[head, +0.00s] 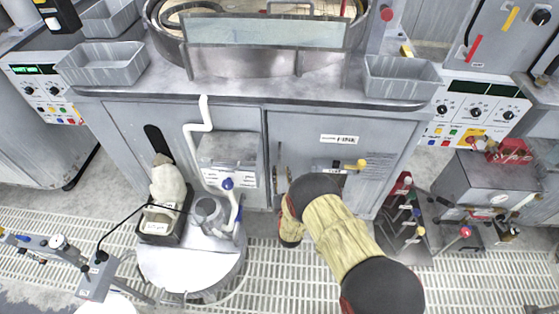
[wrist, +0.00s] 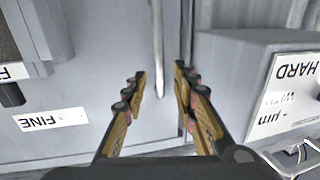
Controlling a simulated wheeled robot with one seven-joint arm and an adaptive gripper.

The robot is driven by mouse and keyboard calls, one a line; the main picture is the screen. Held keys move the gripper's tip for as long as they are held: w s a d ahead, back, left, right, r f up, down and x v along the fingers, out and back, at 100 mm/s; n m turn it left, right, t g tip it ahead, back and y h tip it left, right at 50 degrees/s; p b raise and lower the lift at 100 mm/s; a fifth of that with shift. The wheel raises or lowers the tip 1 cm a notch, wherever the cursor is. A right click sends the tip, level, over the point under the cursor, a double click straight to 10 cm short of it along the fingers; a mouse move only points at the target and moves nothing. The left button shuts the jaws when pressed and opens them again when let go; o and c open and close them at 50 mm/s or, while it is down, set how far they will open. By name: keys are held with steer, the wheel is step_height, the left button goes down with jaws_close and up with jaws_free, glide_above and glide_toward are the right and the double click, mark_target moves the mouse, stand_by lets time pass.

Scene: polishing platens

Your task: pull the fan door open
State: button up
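The right-hand door (head: 308,150) of the grey cabinet under the worktop appears closed. Its white label (head: 340,138) seems to end in "FINE", and a "FINE" label also shows upside down in the wrist view (wrist: 50,118); I see no label reading "fan". A slim pale bar handle (wrist: 158,50) stands on the door near the seam. My gripper (wrist: 162,90) is open and empty, its fingers either side of the lower end of the handle, with gaps on both sides. In the head view my arm hides much of the gripper.
A grey box (head: 228,160) with white labels juts out left of the door seam; its "HARD" label (wrist: 290,85) is close by in the wrist view. A round stand (head: 190,265) is at left, a tool rack (head: 405,220) at right.

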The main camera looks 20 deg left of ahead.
mark_target(280, 161)
steer(key=b+x, duration=0.2)
steer(key=x, duration=0.5)
steer(key=shift+w+a+r+b, duration=0.1)
steer(key=shift+w+b, duration=0.15)
steer(key=shift+b, duration=0.05)
jaws_close()
stand_by(0.7)
